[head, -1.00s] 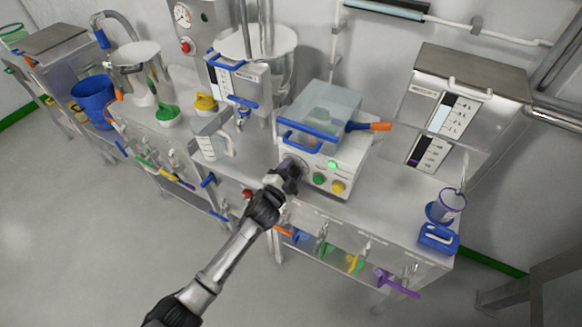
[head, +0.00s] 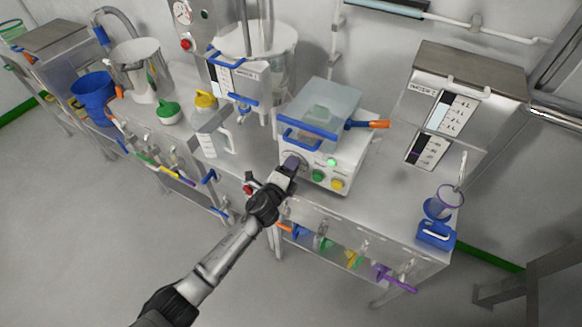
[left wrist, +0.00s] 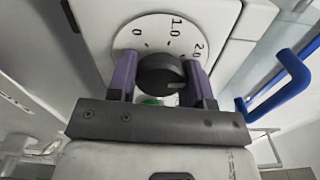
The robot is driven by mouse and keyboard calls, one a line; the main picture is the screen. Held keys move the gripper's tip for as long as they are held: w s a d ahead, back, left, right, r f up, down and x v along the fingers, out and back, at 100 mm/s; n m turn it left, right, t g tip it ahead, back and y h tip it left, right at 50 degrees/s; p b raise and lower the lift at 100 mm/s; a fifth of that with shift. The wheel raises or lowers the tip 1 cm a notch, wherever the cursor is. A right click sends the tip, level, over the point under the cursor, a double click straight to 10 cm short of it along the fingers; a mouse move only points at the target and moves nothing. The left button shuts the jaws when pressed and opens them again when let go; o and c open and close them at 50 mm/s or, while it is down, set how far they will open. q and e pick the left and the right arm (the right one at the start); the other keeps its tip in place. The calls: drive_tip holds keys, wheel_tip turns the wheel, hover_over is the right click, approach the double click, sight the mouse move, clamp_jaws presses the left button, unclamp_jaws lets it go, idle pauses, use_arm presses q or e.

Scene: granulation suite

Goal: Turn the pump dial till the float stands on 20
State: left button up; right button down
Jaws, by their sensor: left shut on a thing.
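The pump is a white box (head: 330,155) with a clear lid and a blue handle, on the steel bench. Its dial has a dark round knob (left wrist: 160,73) on a white plate (left wrist: 150,30) marked 0, 1.0 and 2.0. My left gripper (head: 292,163) is at the dial on the pump's front and hides most of it in the head view. In the left wrist view its purple fingers (left wrist: 160,80) are shut on the knob from both sides. The knob's light mark points towards lower right. I cannot make out a float. My right gripper is not in view.
A green light (head: 332,162), a green button (head: 318,175) and a yellow button (head: 337,184) sit right of the dial. A clear jug (head: 212,140) stands left of the pump. A steel unit with scales (head: 455,110) stands right. Coloured handles line the bench front.

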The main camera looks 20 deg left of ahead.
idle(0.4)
use_arm(q)
drive_tip(key=o, duration=0.9)
drive_tip(key=shift+s, duration=0.3)
drive_tip(key=s, duration=0.4)
drive_tip(key=s+a+p, duration=0.1)
drive_tip(key=s, duration=0.3)
drive_tip(key=s+a+p, duration=0.1)
drive_tip(key=s, duration=0.4)
